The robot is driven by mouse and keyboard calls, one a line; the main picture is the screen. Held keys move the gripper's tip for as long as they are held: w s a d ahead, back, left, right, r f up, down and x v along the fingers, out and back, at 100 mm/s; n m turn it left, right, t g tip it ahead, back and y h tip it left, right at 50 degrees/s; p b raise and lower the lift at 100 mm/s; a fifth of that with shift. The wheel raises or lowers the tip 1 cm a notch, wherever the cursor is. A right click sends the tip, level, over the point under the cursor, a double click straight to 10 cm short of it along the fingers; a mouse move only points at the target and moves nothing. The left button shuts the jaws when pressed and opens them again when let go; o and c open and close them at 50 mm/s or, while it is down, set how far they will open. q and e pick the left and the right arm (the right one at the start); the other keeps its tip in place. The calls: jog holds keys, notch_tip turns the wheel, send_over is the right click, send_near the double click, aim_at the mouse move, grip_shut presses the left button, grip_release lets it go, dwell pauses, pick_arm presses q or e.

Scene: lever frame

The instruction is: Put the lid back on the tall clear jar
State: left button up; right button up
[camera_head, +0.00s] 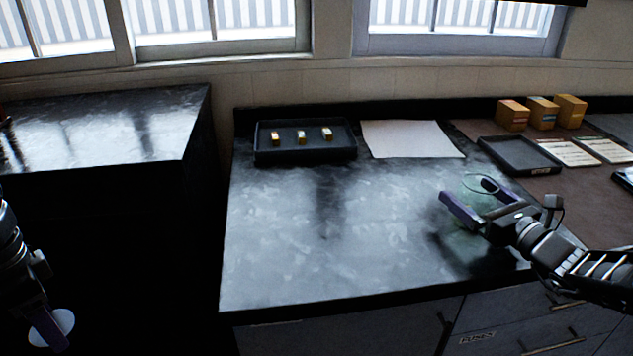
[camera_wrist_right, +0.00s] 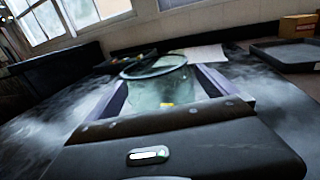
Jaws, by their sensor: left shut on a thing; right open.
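The tall clear jar (camera_head: 481,201) stands upright on the right part of the dark marbled counter, with its round rim open and nothing on it. It also shows in the right wrist view (camera_wrist_right: 152,92). My right gripper (camera_head: 472,196) is open, with its purple fingers on either side of the jar. I cannot tell whether they touch the glass. My left gripper (camera_head: 48,330) is at the lower left, away from the counter. It is shut on a pale round lid (camera_head: 65,321), which is partly hidden by the finger.
A dark tray (camera_head: 305,156) with small yellow-and-white blocks and a white sheet (camera_head: 411,139) lie at the counter's back. An empty black tray (camera_head: 520,156), cards and several orange boxes (camera_head: 542,113) are at the right. The counter's middle is clear. A gap separates it from the left counter (camera_head: 100,125).

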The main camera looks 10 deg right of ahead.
jog(key=shift+x, duration=1)
jog(key=shift+c, duration=0.4)
jog(key=c, duration=1.9)
pick_arm(q)
jog(key=shift+r+p, duration=0.75)
pick_arm(e)
jog(key=shift+o, duration=0.2)
notch_tip(320, 180, up, 10)
jog(key=shift+r, duration=0.1)
jog(key=o, duration=1.3)
grip_shut()
